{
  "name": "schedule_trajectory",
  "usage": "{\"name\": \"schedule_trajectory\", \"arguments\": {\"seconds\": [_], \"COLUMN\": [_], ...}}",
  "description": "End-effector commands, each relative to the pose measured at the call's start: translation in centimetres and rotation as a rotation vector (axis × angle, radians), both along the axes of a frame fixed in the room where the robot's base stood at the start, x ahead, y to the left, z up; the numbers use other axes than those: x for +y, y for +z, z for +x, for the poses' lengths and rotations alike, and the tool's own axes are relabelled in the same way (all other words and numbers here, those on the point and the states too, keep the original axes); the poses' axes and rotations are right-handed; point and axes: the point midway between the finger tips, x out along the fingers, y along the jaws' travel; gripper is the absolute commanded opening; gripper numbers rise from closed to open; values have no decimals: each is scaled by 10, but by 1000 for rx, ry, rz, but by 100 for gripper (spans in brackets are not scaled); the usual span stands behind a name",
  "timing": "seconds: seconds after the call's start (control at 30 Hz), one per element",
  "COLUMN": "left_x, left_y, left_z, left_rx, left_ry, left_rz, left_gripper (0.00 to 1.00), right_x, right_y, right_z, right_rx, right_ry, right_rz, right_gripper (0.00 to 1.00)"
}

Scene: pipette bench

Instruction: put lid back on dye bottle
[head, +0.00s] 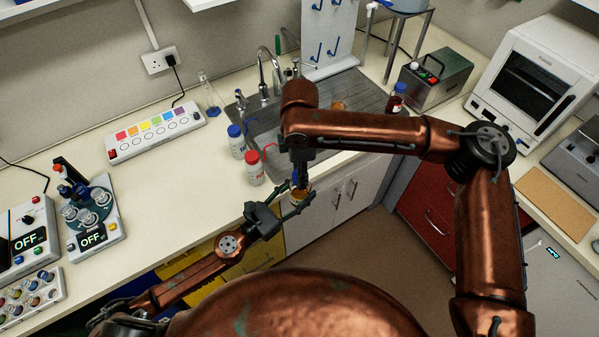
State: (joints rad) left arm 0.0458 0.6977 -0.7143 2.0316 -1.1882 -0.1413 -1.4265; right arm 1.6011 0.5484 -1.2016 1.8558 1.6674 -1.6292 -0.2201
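A small amber bottle (300,196), which looks like the dye bottle, is held up in front of the counter's front edge. My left gripper (291,209) comes from the lower left, with its fingers closed around the bottle's sides. My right gripper (299,180) points down directly above the bottle, its fingers close to the bottle's top. A small blue patch shows between the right fingers; it may be the lid, but it is too small and covered to be sure. Whether lid and bottle touch cannot be told.
A white bottle with a red cap (253,168) and one with a blue cap (236,141) stand by the sink (270,130). A dark bottle (396,98) stands right of the sink. A colour-labelled strip (154,133) lies behind. The counter at left centre (170,195) is clear.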

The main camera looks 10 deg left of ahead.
Motion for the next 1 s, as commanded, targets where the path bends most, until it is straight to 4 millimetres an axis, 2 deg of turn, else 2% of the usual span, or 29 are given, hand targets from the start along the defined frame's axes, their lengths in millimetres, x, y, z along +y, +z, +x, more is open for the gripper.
{"name": "schedule_trajectory", "arguments": {"seconds": [0.03,0.33,0.53,0.57,0.83,1.0], "left_x": [0,0,0,0,0,0], "left_y": [1,1,1,1,1,1], "left_z": [0,0,0,0,0,0], "left_rx": [-2,-2,-2,-2,-2,-2], "left_ry": [0,0,0,0,0,0], "left_rz": [-1,-1,-1,-1,-1,-1], "left_gripper": [0,0,0,0,0,0], "right_x": [0,0,0,0,0,0], "right_y": [0,0,0,0,0,0], "right_z": [0,0,0,0,0,0], "right_rx": [0,0,0,0,0,0], "right_ry": [0,0,-2,-2,-2,-2], "right_rz": [0,0,0,0,0,0], "right_gripper": [25,4,3,34,52,53]}}
